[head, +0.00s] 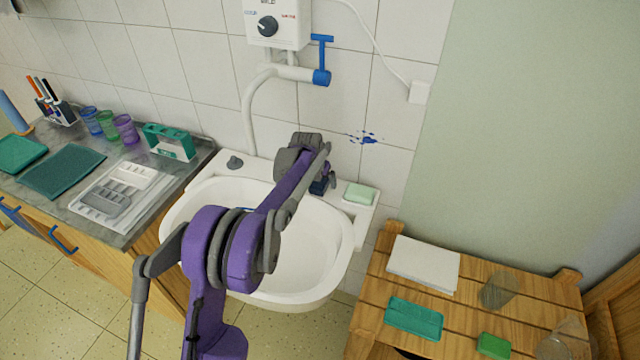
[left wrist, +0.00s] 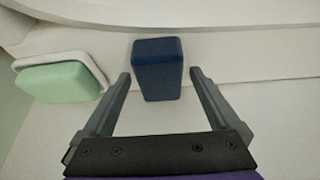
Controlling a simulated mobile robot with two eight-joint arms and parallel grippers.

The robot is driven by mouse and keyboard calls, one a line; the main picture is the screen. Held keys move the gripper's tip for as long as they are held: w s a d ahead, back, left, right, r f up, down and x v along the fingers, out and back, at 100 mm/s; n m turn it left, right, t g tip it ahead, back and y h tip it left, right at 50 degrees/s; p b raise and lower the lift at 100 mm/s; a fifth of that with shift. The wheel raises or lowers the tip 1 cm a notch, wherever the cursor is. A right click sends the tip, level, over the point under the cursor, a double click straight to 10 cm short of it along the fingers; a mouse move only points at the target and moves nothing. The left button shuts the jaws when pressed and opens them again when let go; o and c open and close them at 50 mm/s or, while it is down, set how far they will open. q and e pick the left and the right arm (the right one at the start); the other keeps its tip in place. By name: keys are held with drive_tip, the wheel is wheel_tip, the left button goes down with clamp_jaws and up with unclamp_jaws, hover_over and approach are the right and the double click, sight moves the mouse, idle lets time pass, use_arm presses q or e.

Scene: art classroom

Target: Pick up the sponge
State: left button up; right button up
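A dark blue block (left wrist: 158,75), which may be the sponge, stands on the white sink's back rim. In the left wrist view it sits between the fingertips of my left gripper (left wrist: 160,82), with a gap on each side. The fingers are open and hold nothing. In the head view the block (head: 319,187) is partly hidden by my left gripper (head: 326,178). A pale green block (head: 360,193) rests on a white dish at the rim's right corner; it also shows in the left wrist view (left wrist: 60,82). My right gripper is not in view.
The white sink basin (head: 305,265) lies below my left arm. A blue-handled tap pipe (head: 321,76) is on the tiled wall above. A wooden table (head: 465,320) at right holds cloths, a green block (head: 494,345) and glasses.

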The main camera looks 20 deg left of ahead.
sight(320, 180)
use_arm(q)
drive_tip(key=c, duration=1.3)
wheel_tip(320, 180, up, 10)
drive_tip(key=shift+f, duration=0.1)
